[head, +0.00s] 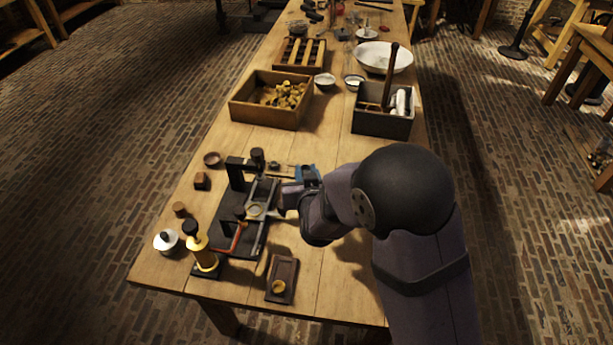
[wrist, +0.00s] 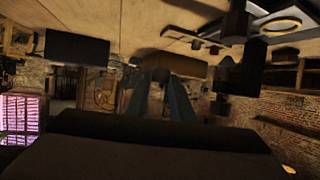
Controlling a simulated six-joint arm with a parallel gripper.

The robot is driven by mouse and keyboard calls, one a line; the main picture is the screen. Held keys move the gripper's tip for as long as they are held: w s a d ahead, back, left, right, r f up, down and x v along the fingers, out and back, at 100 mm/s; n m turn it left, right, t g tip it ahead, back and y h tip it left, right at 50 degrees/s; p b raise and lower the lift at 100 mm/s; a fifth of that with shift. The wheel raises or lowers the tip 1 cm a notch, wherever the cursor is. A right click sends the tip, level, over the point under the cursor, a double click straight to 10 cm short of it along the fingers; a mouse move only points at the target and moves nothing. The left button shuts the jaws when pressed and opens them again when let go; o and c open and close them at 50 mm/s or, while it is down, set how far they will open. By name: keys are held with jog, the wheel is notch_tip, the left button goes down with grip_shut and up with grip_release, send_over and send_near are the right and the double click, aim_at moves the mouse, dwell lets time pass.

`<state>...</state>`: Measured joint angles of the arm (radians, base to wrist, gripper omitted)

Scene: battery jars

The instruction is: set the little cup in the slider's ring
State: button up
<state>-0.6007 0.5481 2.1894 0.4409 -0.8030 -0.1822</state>
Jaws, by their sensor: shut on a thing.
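The slider (head: 262,232) is a dark rail on a black stand on the left of the bench, with a pale-rimmed ring (head: 254,210). The ring also shows at the upper right of the wrist view (wrist: 281,25). My gripper (head: 281,197) reaches in from the right, just beside the ring. In the wrist view its two fingers (wrist: 163,88) are close together on a small brown piece (wrist: 161,75), too dark to identify surely. A small brass-coloured piece (head: 279,287), perhaps the little cup, sits in a brown tray (head: 292,268) nearer the bench's front.
A brass column (head: 202,252) and a white lidded pot (head: 167,241) stand at front left. A box of cork-like pieces (head: 250,110) and a dark box with a wooden handle (head: 375,122) stand farther back. The right front of the bench is largely clear.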

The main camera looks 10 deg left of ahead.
aim_at(257, 214)
jog(key=s+a+n+g+y, duration=0.1)
jog(key=s+a, duration=0.1)
jog(key=a, duration=0.2)
jog(key=s+a+n+y, duration=0.2)
jog(key=s+a, duration=0.1)
jog(key=a, duration=0.1)
jog(key=s+a+n+g+y, duration=0.1)
jog(key=s+a, duration=0.2)
jog(key=a, duration=0.1)
jog(key=shift+s+f+n+g+y, duration=0.1)
jog(key=shift+f+n+g+y, duration=0.1)
jog(key=shift+n+g+y, duration=0.1)
jog(key=shift+d+f+b, duration=0.1)
jog(key=shift+f+b, duration=1.95)
jog(key=shift+f, duration=0.85)
jog(key=shift+f+b, duration=0.6)
jog(key=shift+b, duration=0.1)
jog(key=o, duration=0.7)
jog(key=shift+s+d+r, duration=0.1)
jog(key=shift+p+v, duration=1.3)
jog(key=shift+v, duration=2.8)
jog(key=shift+s+r+p, duration=0.1)
jog(key=shift+r+p, duration=0.05)
jog(key=shift+p, duration=0.6)
jog(key=shift+s+d+p, duration=0.15)
jog(key=shift+d+p, duration=0.05)
jog(key=shift+p, duration=0.4)
